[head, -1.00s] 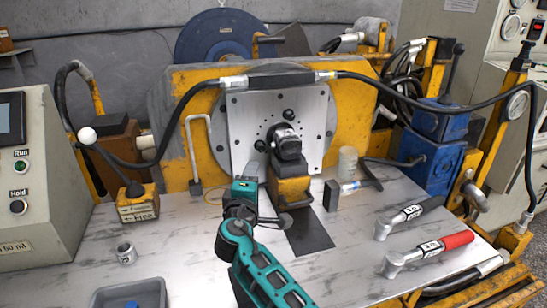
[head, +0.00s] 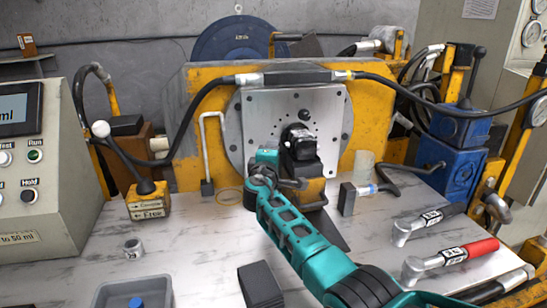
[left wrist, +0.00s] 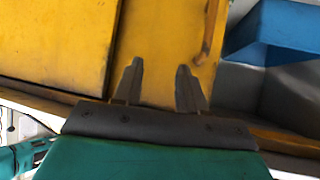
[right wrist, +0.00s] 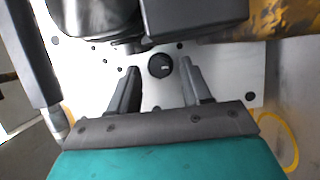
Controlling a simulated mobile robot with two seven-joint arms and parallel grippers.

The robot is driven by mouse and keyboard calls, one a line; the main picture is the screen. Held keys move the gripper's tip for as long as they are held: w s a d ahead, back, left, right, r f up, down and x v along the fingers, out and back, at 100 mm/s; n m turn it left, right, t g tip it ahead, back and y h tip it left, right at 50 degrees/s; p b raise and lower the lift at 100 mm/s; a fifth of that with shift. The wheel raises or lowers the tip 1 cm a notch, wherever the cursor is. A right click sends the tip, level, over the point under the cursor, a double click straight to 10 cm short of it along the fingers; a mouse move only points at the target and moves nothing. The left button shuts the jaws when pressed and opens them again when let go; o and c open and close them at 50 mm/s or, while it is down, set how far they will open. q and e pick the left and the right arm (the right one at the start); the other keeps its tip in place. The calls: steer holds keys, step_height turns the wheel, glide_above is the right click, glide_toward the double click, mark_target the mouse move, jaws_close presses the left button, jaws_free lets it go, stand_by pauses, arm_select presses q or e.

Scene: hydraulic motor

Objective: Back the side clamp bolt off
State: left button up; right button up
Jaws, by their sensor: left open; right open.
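The dark motor (head: 299,142) stands against the square steel plate (head: 325,105), on a yellow clamp block (head: 312,192). A small grey part (head: 293,184) shows at the block's left side, close to my gripper; I cannot tell whether it is the side clamp bolt. My right gripper (head: 266,160) is just left of the motor, in front of the plate. In the right wrist view its fingers (right wrist: 158,85) are open, with a dark round feature (right wrist: 160,65) of the plate seen beyond the gap. My left gripper (left wrist: 160,85) is open and empty, facing yellow metal (left wrist: 150,40); the head view does not clearly show it.
A black hose (head: 205,100) arches over the plate. A grey bin (head: 110,292) and small metal cylinder (head: 133,248) are front left.

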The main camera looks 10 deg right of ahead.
steer(key=shift+w+d, duration=0.2)
steer(key=shift+w, duration=0.1)
steer(key=shift+c, duration=0.5)
jaws_close()
